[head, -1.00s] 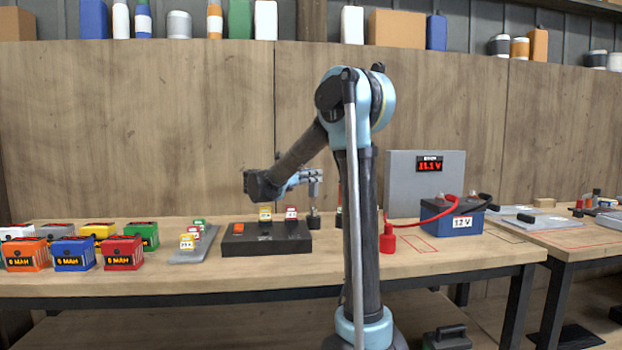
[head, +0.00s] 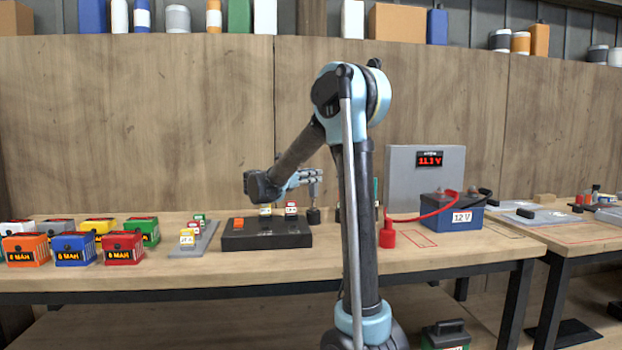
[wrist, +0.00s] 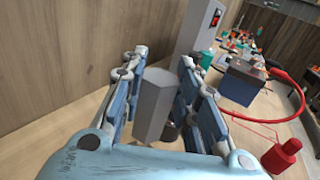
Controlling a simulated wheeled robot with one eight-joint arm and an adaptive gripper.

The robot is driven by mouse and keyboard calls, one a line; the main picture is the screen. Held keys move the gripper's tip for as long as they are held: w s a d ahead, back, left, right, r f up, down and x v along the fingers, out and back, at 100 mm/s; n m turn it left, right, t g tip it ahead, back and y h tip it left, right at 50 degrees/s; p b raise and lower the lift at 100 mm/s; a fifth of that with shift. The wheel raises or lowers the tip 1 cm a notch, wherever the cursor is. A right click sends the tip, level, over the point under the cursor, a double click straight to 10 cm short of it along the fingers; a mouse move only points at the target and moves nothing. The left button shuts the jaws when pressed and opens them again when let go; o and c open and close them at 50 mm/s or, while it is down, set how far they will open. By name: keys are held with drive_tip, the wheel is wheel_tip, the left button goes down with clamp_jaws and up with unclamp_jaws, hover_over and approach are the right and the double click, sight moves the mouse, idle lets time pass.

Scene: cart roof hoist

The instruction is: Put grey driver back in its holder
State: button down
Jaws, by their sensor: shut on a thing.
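My gripper (head: 312,176) is shut on the grey driver (wrist: 154,100), which sits between the two fingers in the wrist view. In the head view the driver (head: 314,188) hangs upright with its thin shaft downward. A small dark round holder (head: 313,215) stands on the bench directly below it. I cannot tell whether the shaft tip is above the holder or inside its top. In the wrist view a dark round piece (wrist: 169,132) shows partly behind the driver.
A black charger block (head: 265,238) with small packs stands left of the holder. Coloured battery packs (head: 75,250) fill the left bench. My arm column hides part of the bench right of the holder. A blue battery (head: 452,212) and red clamp (head: 387,235) are at right.

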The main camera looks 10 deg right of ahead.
drive_tip(key=shift+f, duration=0.9)
drive_tip(key=c, duration=1.2)
unclamp_jaws()
drive_tip(key=shift+o, duration=0.2)
drive_tip(key=v, duration=1.2)
drive_tip(key=shift+f, duration=0.1)
